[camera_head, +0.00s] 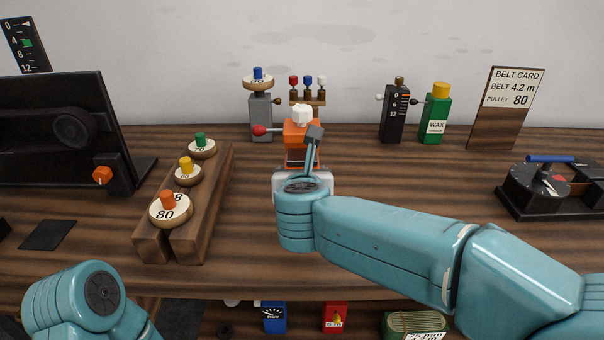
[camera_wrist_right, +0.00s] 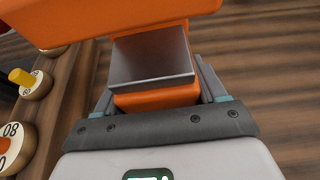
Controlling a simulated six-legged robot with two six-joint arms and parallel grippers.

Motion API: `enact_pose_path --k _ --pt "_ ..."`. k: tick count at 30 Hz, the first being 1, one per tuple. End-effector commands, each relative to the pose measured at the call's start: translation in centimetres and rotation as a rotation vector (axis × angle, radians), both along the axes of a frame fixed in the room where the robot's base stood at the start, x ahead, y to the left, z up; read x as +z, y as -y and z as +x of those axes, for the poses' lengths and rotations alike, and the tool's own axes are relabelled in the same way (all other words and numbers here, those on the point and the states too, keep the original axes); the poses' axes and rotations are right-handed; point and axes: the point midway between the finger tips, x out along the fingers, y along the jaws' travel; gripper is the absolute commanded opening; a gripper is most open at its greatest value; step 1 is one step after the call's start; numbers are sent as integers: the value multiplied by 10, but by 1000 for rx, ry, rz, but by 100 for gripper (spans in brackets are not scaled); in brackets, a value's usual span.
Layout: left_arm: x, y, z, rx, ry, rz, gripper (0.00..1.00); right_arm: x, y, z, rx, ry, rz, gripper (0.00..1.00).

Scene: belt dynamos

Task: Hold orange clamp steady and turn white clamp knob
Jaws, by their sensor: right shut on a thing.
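The orange clamp (camera_head: 298,131) stands near the back middle of the wooden bench, with the white clamp knob (camera_head: 302,114) on top and a red-tipped lever (camera_head: 260,131) to its left. My right gripper (camera_head: 312,150) reaches it from the front and is shut on the clamp's lower part. In the right wrist view, the orange clamp body (camera_wrist_right: 120,18) fills the top, and a grey metal piece and orange block sit between the fingers of my right gripper (camera_wrist_right: 155,88). The white knob is not visible there. My left arm shows at the lower left, but its gripper is out of view.
A wooden rack (camera_head: 190,215) with numbered pulleys stands left of the clamp. A grey post (camera_head: 261,118) and a small rack of coloured knobs (camera_head: 308,92) stand behind it. Black and green holders (camera_head: 435,118) are at back right.

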Motion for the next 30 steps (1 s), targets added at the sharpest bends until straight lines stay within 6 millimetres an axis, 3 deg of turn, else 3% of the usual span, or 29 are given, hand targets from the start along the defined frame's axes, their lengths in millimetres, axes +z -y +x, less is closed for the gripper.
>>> enact_pose_path --k 1,15,30 --pt "-10 0 0 0 0 0 31 -8 0 0 0 4 1 1" --pt "-55 0 0 0 0 0 31 -54 0 0 -1 4 2 1" --pt "-57 0 0 0 0 0 31 -56 0 0 -1 4 2 1"
